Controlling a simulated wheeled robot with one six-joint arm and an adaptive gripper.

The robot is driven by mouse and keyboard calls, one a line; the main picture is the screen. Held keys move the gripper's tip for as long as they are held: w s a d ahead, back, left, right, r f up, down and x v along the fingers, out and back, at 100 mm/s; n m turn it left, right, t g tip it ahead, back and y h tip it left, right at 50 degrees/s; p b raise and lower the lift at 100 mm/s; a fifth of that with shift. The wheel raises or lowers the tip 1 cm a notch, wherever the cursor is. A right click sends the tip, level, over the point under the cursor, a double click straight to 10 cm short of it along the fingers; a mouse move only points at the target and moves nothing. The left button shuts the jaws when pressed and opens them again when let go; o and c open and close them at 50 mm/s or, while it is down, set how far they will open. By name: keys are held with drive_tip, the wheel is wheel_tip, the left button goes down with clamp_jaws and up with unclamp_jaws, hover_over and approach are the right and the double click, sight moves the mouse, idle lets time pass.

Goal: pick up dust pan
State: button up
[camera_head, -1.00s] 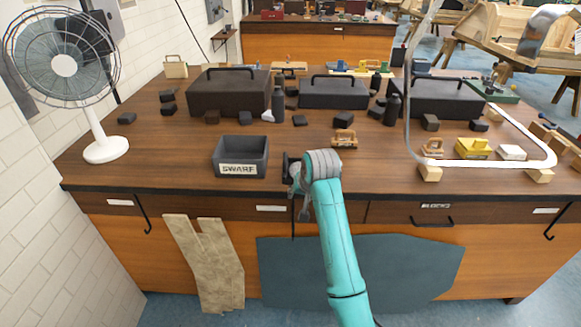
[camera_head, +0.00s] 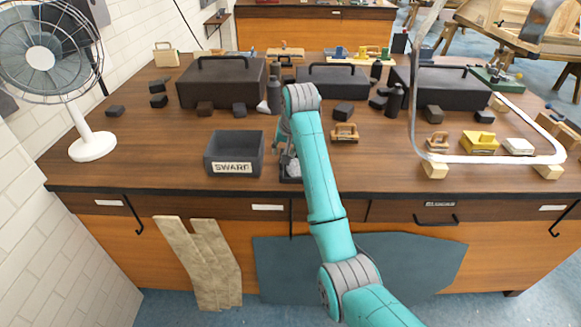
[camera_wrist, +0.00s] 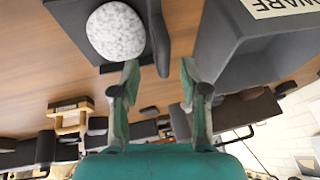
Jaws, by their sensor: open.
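A dark pan-like thing (camera_wrist: 77,15), which I take for the dust pan, lies on the workbench with a speckled grey-white lump (camera_wrist: 115,31) on it. In the head view this dark thing (camera_head: 288,180) sits near the bench's front edge, partly hidden by my arm. My gripper (camera_wrist: 159,72) is open in the wrist view. A dark upright plate (camera_wrist: 158,38) beside the lump reaches down towards the gap between my two fingers; whether they touch it I cannot tell. In the head view the gripper is mostly hidden behind my wrist.
The dark SWARF box (camera_head: 236,152) stands close on the left; it also shows in the wrist view (camera_wrist: 245,50). A wooden-handled brush (camera_head: 345,134) lies to the right. Dark toolboxes (camera_head: 222,88) and bottles stand behind. A fan (camera_head: 92,145) is at the far left.

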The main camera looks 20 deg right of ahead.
drive_tip(key=shift+s+x, duration=0.2)
drive_tip(key=shift+x, duration=1.15)
drive_tip(key=shift+s+x, duration=0.2)
drive_tip(key=shift+x, duration=1.1)
drive_tip(key=shift+f, duration=0.2)
clamp_jaws()
